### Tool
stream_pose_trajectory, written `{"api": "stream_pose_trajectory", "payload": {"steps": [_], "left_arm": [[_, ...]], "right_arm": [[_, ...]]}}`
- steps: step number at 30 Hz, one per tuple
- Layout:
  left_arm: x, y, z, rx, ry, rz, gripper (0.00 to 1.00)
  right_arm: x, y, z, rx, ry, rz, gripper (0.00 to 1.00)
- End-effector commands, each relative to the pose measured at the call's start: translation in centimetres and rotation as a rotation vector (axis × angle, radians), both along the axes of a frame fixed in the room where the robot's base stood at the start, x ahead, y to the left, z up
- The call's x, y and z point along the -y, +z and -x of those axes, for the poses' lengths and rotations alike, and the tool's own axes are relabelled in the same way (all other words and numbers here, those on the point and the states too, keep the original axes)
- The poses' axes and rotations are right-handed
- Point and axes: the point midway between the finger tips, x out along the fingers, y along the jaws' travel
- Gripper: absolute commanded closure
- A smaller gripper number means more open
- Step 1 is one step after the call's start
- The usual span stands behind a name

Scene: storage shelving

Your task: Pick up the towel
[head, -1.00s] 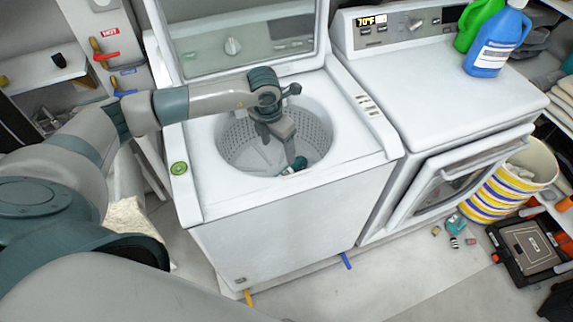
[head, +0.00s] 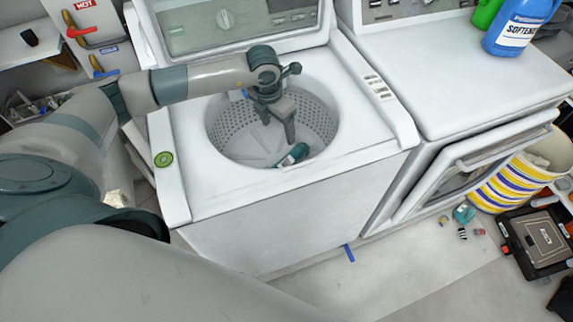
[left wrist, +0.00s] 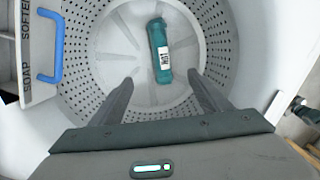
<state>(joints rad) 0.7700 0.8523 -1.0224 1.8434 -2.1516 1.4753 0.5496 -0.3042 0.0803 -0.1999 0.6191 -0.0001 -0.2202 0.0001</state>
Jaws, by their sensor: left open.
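A teal item with a white label, which looks like the rolled towel (head: 294,154), lies in the drum of the open top-load washer (head: 300,215), near its front side. My left gripper (head: 290,142) reaches down into the drum opening just above the towel. In the left wrist view the towel (left wrist: 159,50) shows upright in the picture, between and beyond the two fingers. The left gripper (left wrist: 160,78) is open and empty, and the towel looks apart from the fingers. My right gripper is not in view.
The washer's raised lid (head: 235,22) stands behind the drum. A blue handle (left wrist: 51,45) is beside the opening in the left wrist view. A dryer (head: 450,65) with its door ajar stands at right. A striped basket (head: 505,185) and a black toolbox (head: 538,238) are on the floor.

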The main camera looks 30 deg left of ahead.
Motion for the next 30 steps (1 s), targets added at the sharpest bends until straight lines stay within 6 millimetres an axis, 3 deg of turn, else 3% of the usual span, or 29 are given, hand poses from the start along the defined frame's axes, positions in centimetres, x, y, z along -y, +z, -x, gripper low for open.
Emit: {"api": "stream_pose_trajectory", "payload": {"steps": [2, 8, 23, 30], "left_arm": [[0.0, -1.6, 0.0, 0.0, 0.0, 0.0, 0.3], [0.0, -3.0, 0.0, 0.0, 0.0, 0.0, 0.3], [0.0, -3.2, 0.0, -0.001, 0.001, 0.0, 0.3], [0.2, -5.7, -0.4, -0.003, 0.001, 0.0, 0.3]], "right_arm": [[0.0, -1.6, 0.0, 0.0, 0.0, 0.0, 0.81], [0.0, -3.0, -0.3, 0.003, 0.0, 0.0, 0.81], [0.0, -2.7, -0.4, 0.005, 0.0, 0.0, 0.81], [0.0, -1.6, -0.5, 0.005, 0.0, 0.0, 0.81]]}}
